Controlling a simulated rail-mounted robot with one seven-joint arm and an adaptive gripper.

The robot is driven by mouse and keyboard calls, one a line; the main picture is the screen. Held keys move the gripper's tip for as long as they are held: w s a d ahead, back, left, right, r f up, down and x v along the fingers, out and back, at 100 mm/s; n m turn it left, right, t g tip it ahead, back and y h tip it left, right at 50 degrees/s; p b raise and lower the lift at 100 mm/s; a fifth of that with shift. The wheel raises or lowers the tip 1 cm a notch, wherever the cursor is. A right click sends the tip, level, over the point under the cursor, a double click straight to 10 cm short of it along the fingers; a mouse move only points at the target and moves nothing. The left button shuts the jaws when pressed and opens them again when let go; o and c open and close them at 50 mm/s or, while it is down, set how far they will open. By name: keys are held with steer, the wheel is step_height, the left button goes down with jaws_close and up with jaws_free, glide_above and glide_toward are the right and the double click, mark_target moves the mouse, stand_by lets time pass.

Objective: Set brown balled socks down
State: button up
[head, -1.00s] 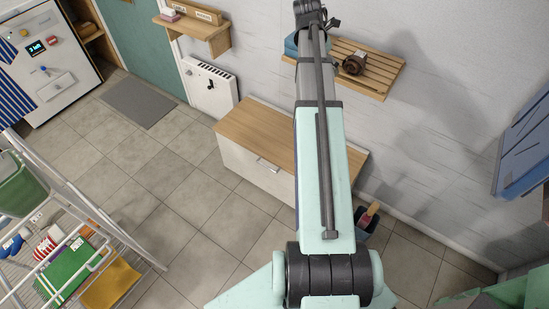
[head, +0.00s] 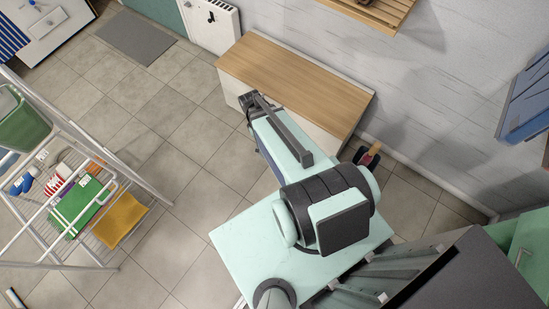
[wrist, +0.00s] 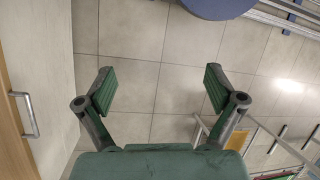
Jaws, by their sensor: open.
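My gripper (wrist: 160,82) is open in the wrist view, with its two green fingers spread wide and only floor tiles between them. In the head view the end of my arm (head: 254,102) is over the front left of the wooden-topped cabinet, and its fingers are too small to read. A dark brown lump (head: 365,2), which looks like the brown balled socks, is on the slatted wall shelf (head: 388,14) at the top edge. It is mostly cut off by the frame. My gripper is well away from it.
The cabinet top (head: 295,80) is bare. A drying rack (head: 120,170) with a green box (head: 82,208) and a yellow cloth (head: 120,225) stands at left. The wrist view shows the cabinet handle (wrist: 30,115) at left and a blue rounded thing (wrist: 218,6) at the top.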

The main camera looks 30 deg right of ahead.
steer(key=s+a+f+m+g, duration=0.1)
steer(key=s+a+f+m, duration=0.2)
steer(key=s, duration=0.6)
steer(key=s+a+f+m+g, duration=0.1)
steer(key=s+a+f+m, duration=0.2)
steer(key=s, duration=0.6)
steer(key=a+f, duration=0.1)
steer(key=a, duration=0.1)
steer(key=shift+s+a+m+g, duration=0.3)
steer(key=shift+s+m, duration=0.1)
steer(key=shift+f, duration=0.1)
